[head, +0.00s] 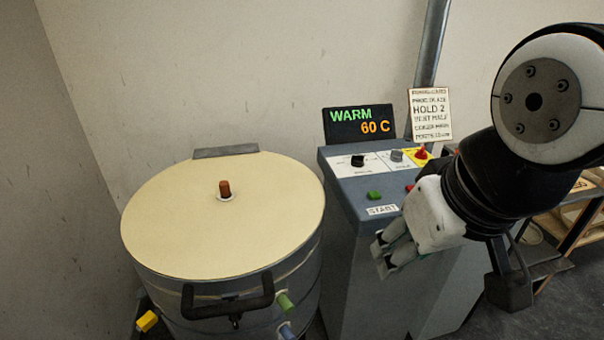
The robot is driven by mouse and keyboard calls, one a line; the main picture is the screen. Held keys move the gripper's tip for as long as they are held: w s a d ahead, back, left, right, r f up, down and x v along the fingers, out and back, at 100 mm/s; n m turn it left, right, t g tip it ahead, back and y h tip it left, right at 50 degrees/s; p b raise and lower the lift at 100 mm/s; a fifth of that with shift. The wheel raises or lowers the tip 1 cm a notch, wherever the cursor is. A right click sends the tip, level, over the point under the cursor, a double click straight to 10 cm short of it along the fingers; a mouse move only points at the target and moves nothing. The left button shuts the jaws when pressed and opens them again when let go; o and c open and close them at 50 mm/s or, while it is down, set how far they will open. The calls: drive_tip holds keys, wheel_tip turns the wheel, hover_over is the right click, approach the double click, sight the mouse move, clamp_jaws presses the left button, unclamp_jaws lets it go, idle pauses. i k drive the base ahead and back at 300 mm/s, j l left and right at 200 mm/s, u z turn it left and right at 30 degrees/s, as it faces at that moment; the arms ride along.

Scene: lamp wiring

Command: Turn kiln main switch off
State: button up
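The kiln's grey control box (350,270) stands right of the round kiln (215,215), whose pale lid is closed. On the panel are a black knob (358,161), a grey knob (397,155) and a red knob on a yellow plate (421,153), which looks like the main switch. Its label and exact position are too small to read. A display (359,124) reads "WARM 60 C". My gripper (384,257) is at the front right of the box, below and nearer than the knobs and apart from them. Its fingers look close together, but their gap is unclear.
A green button (374,195) sits above the START label (382,210), with a red button (409,187) partly behind my gripper. A sign (430,115) and grey pipe (432,45) stand behind the panel. A wooden shelf (575,230) is at right.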

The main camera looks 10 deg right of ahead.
sight(422, 154)
drive_tip(key=z, duration=0.75)
drive_tip(key=i+l+u, duration=0.1)
drive_tip(key=i+l, duration=0.15)
drive_tip(key=i, duration=0.3)
drive_tip(key=i+l, duration=0.25)
drive_tip(key=i, duration=0.25)
drive_tip(key=j+u, duration=0.05)
